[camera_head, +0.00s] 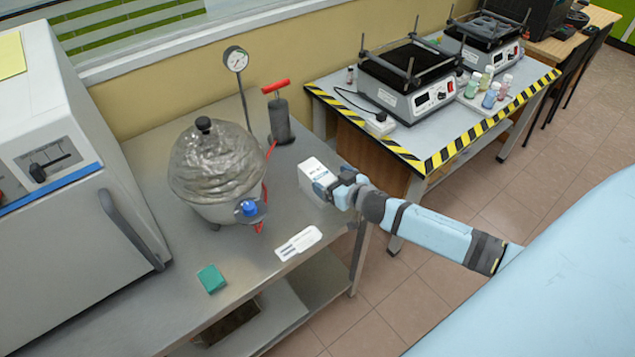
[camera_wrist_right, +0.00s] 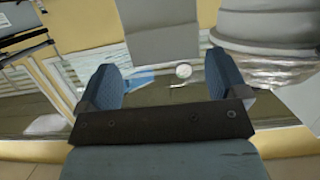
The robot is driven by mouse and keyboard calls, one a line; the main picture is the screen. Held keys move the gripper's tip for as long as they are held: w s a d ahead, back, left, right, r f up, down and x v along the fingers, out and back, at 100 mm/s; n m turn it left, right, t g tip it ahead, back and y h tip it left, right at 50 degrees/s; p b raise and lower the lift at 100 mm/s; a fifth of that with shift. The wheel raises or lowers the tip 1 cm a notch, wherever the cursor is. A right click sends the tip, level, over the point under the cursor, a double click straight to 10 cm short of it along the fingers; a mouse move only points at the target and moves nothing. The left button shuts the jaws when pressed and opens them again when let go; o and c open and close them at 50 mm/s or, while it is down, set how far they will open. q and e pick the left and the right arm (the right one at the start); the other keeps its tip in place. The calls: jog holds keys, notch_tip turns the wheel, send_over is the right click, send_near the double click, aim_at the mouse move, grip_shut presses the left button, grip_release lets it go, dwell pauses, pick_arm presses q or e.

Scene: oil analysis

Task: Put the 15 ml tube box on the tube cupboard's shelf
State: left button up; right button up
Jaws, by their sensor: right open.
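A small white box with dark and blue print, which looks like the 15 ml tube box (camera_head: 311,174), stands on the grey metal table near its right edge. My right gripper (camera_head: 331,186) is at the box's right side, with its arm reaching in from the right. Its fingers are open in the right wrist view (camera_wrist_right: 160,82). A grey block shape shows beyond the fingers there; I cannot tell whether it is the box. Whether the fingers touch the box is unclear. My left gripper is not in view. I see no tube cupboard shelf.
A foil-covered vessel (camera_head: 215,165) with a gauge (camera_head: 235,59) and a pump (camera_head: 279,118) stand left of and behind the box. A white label card (camera_head: 298,243) and a green block (camera_head: 211,279) lie in front. A striped-edge table (camera_head: 420,120) holds hotplate-like instruments at right.

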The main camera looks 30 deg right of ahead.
aim_at(319, 174)
jog(key=x, duration=0.4)
jog(key=shift+w+a+p, duration=0.3)
jog(key=shift+a+p, duration=0.05)
jog(key=shift+a, duration=0.05)
jog(key=c, duration=1.5)
